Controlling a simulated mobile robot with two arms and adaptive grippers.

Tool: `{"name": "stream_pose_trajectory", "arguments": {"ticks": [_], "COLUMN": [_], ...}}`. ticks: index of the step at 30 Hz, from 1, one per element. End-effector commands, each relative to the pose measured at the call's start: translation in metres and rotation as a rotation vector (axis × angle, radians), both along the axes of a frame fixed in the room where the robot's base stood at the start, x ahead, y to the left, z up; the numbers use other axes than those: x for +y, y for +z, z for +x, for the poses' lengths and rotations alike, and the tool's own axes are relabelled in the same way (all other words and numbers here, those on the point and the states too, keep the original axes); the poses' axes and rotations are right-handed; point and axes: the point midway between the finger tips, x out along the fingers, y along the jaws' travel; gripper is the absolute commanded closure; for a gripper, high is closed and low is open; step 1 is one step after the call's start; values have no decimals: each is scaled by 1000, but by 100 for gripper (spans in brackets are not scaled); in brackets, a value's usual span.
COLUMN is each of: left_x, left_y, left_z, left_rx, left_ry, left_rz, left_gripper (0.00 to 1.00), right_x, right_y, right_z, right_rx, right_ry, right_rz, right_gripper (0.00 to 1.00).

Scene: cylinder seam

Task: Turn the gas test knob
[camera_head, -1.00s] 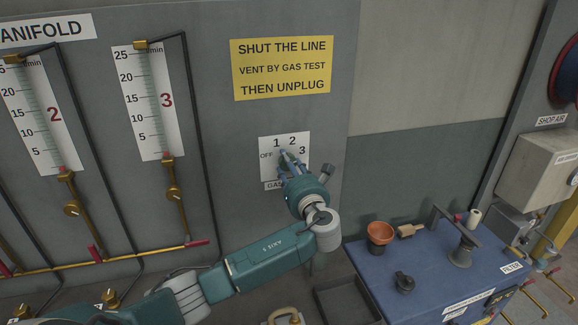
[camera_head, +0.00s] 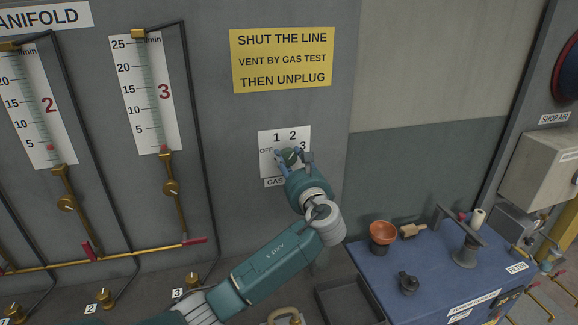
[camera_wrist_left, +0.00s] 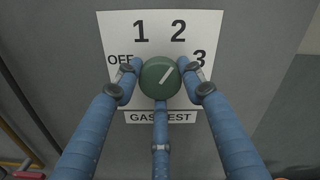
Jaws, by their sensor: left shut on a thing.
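The gas test knob (camera_wrist_left: 159,78) is green and round with a white pointer line. In the left wrist view the line points up and right, between the 2 and the 3. It sits on a white plate (camera_wrist_left: 117,22) marked OFF, 1, 2, 3. The knob also shows in the head view (camera_head: 289,157). My left gripper (camera_head: 292,160) is shut on the knob, with two blue fingers at its sides and a third below, as the left wrist view (camera_wrist_left: 160,90) shows. My right gripper is not in view.
A yellow sign (camera_head: 282,60) hangs above the plate. Gauges 2 (camera_head: 45,105) and 3 (camera_head: 150,95) with thin pipes are on the left. A blue bench (camera_head: 375,280) with an orange cup (camera_head: 382,233) stands at lower right. The wall around the plate is clear.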

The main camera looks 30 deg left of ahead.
Motion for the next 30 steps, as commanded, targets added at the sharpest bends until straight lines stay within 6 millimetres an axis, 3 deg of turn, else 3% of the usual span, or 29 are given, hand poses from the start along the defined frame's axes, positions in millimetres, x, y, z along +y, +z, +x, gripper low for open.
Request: {"name": "stream_pose_trajectory", "arguments": {"ticks": [1, 30], "left_x": [-3, -4], "left_y": [-12, -12], "left_z": [0, 2], "left_rx": [-22, -722], "left_ry": [-4, 0], "left_rz": [-37, -639], "left_gripper": [87, 87], "right_x": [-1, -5], "right_y": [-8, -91], "right_z": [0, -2], "right_rx": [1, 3], "right_ry": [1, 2], "right_rz": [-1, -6], "right_gripper": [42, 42]}}
